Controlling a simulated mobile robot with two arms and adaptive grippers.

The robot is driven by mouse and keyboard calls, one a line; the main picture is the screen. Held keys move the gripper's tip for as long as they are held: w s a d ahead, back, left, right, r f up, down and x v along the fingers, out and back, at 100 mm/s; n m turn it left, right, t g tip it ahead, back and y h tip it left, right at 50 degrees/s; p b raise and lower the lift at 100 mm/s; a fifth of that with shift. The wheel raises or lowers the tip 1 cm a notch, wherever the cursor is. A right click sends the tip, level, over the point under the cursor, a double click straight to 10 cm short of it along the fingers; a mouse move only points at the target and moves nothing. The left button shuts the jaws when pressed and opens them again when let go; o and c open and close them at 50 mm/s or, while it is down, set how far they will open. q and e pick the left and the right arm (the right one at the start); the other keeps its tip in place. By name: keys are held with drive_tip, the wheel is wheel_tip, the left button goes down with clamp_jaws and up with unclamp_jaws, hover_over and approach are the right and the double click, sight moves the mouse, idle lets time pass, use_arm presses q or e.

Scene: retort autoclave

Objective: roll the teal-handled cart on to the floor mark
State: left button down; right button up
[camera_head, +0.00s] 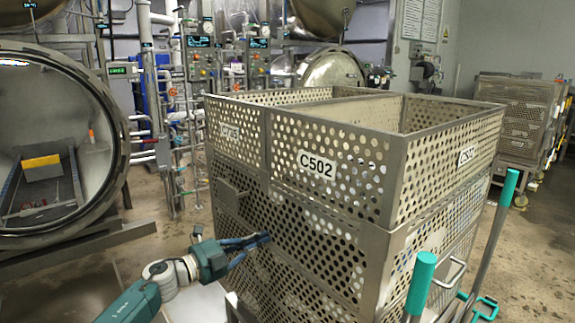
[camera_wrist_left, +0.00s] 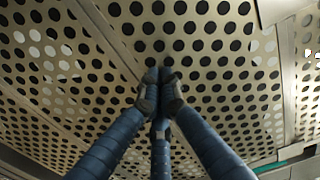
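The teal-handled cart carries stacked perforated metal crates (camera_head: 385,190) labelled C502, filling the middle of the head view. Its upright teal grips, a near one (camera_head: 421,284) and a far one (camera_head: 509,188), stand at the right side. My left gripper (camera_head: 264,238) is at the lower crate's perforated side, left of the grips. In the left wrist view its fingertips (camera_wrist_left: 160,90) meet with nothing seen between them, close to the perforated panel. I cannot tell whether they touch it. My right gripper is not in view. I cannot make out the floor mark.
An open round retort (camera_head: 55,150) with a yellow block inside stands at left. Pipes and control panels (camera_head: 200,45) line the back. Another stack of crates (camera_head: 520,115) stands at far right. Floor (camera_head: 540,240) is bare between it and the cart.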

sight(273, 231)
use_arm(q)
drive_tip(key=shift+r+b+x, duration=0.15)
drive_tip(key=shift+b+x, duration=0.35)
drive_tip(key=shift+x, duration=0.65)
drive_tip(key=shift+r+b+x, duration=0.15)
drive_tip(key=shift+b+x, duration=0.3)
drive_tip(key=shift+x, duration=0.7)
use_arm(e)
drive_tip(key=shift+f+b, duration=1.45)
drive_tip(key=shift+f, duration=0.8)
use_arm(q)
drive_tip(key=p+v, duration=0.6)
drive_tip(key=p, duration=0.1)
drive_tip(key=shift+s+a+f, duration=0.2)
drive_tip(key=shift+a+f, duration=0.1)
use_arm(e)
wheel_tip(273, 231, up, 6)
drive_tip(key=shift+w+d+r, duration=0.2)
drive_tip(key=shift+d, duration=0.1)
